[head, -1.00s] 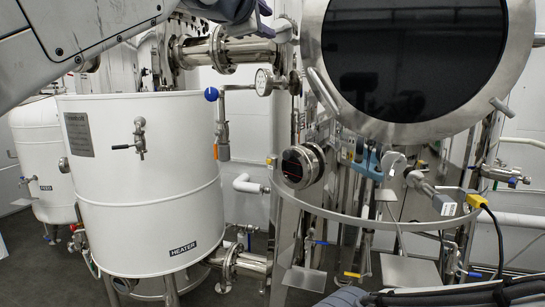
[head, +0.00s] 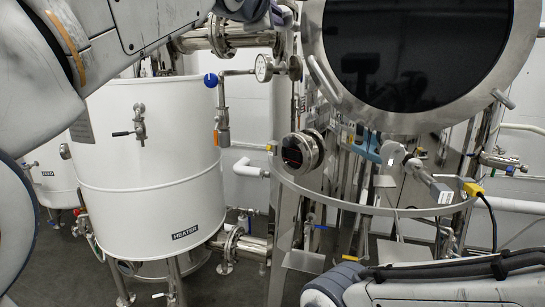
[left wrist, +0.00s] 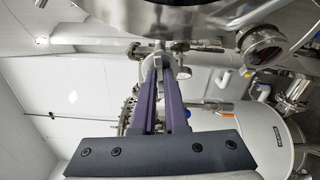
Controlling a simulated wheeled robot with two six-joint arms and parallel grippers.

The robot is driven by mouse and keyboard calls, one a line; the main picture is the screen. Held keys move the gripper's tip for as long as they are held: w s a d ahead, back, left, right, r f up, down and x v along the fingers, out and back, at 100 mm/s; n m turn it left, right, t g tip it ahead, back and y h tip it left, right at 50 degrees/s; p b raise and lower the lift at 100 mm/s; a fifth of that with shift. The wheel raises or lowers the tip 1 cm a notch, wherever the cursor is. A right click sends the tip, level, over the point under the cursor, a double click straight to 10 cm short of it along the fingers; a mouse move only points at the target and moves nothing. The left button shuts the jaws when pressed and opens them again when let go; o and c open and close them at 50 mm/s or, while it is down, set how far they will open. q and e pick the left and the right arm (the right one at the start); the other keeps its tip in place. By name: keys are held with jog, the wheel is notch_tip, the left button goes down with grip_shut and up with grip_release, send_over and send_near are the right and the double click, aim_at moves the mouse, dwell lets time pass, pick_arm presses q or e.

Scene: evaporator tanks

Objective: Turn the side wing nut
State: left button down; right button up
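I cannot make out the side wing nut for certain in either view. The round vessel with a dark window (head: 410,50) fills the upper right of the head view, with a bar handle (head: 323,78) at its left rim and a short metal rod (head: 503,98) at its right. In the left wrist view, my left gripper (left wrist: 161,62) points two purple fingers ahead, with a narrow gap between them. A grey metal part shows at the fingertips; contact cannot be told. In the head view that gripper is mostly cut off at the top. My right gripper is out of view.
A white heater tank (head: 150,180) stands at left. A pressure gauge (head: 263,68) and a blue-knobbed valve (head: 211,80) sit between it and the vessel. A round sight glass (head: 300,151) and a metal hoop (head: 370,207) lie below the vessel.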

pick_arm(q)
jog(key=shift+n+b, duration=0.65)
jog(key=shift+n, duration=0.55)
jog(key=shift+n+b, duration=0.5)
jog(key=shift+n, duration=0.6)
